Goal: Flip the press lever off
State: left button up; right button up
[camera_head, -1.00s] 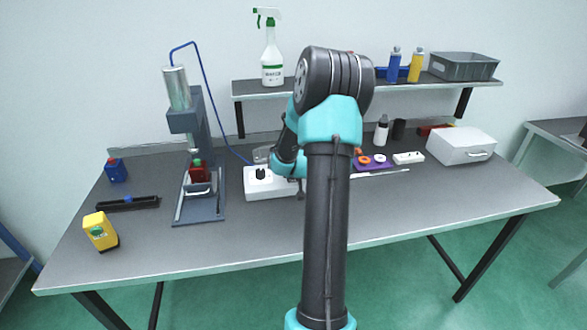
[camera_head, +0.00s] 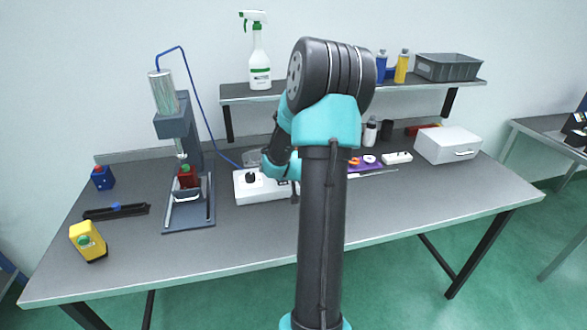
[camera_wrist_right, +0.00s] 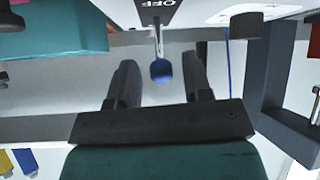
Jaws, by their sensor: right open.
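In the right wrist view a thin metal lever with a blue ball end (camera_wrist_right: 161,70) stands out from a panel (camera_wrist_right: 160,12) marked OFF, whose letters appear upside down. My right gripper (camera_wrist_right: 160,64) is open, with one finger on each side of the blue end and visible gaps on both sides. In the head view the white control box (camera_head: 247,193) with a black knob stands right of the press (camera_head: 189,215). The lever and my right gripper are hidden there behind my arm. My left gripper is not in view.
A yellow container (camera_head: 88,242), a black bar (camera_head: 116,211) and a blue container (camera_head: 103,178) lie left of the press. A white case (camera_head: 447,145) stands at the right. A shelf (camera_head: 300,94) runs behind. The table front is mostly clear.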

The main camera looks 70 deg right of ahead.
jog(key=v, duration=1.3)
jog(key=shift+a, duration=0.1)
